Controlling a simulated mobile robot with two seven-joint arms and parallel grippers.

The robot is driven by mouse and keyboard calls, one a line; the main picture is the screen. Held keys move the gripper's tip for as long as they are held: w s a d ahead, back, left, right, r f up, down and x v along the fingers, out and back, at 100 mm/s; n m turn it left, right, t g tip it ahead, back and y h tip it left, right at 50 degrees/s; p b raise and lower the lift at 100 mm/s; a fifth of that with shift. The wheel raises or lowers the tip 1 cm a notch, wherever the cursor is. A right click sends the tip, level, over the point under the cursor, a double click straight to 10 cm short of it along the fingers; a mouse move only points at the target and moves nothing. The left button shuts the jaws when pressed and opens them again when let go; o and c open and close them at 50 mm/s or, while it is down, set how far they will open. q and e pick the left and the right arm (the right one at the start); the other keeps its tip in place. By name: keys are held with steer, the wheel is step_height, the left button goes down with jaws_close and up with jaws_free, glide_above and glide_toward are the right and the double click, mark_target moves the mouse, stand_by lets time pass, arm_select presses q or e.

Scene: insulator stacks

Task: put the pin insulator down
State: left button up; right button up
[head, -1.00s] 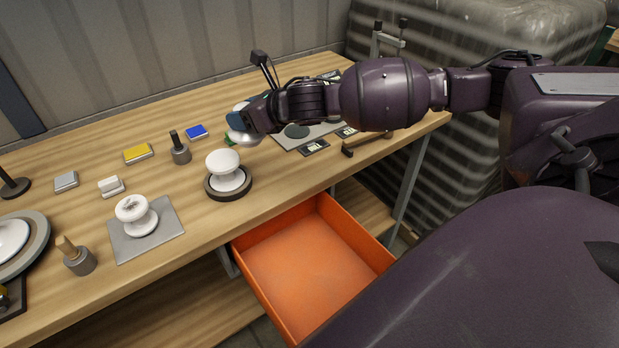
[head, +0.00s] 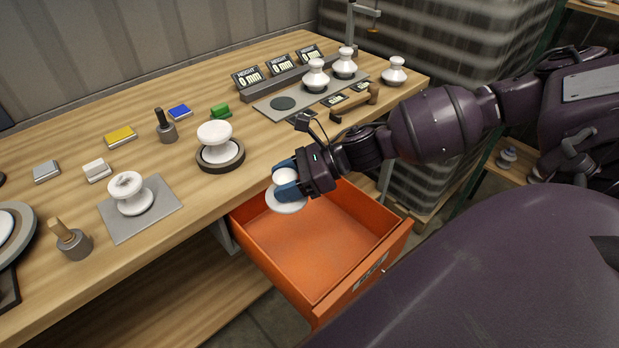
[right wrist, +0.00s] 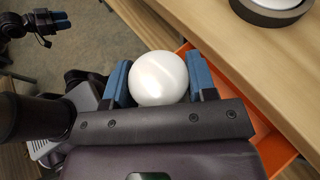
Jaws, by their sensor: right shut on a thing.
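My right gripper (head: 287,180) is shut on a white insulator (head: 287,203), which I take to be the pin insulator. It hangs with its wide disc down, above the left back part of the open orange drawer (head: 290,280), close to the table's front edge. In the right wrist view, its rounded white top (right wrist: 159,78) sits between the two blue fingers. My left gripper (right wrist: 52,19) shows small at the upper left of the right wrist view, away from the table; its jaw gap is unclear.
On the table (head: 190,210), a white insulator (head: 214,135) stands on a dark round base and another (head: 130,193) on a grey mat (head: 165,205). More insulators (head: 316,74) stand at the back right near height displays (head: 281,65). The drawer looks empty.

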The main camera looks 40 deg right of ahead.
steer(key=shift+s+f, duration=0.15)
steer(key=shift+f, duration=0.15)
steer(key=shift+f+b, duration=1.6)
steer(key=shift+f, duration=8.05)
arm_select(q)
steer(key=shift+w+d+f, duration=0.25)
steer(key=shift+w+f, duration=0.3)
steer(key=shift+f, duration=0.35)
steer(key=shift+f, duration=0.1)
arm_select(e)
steer(key=shift+f, duration=0.15)
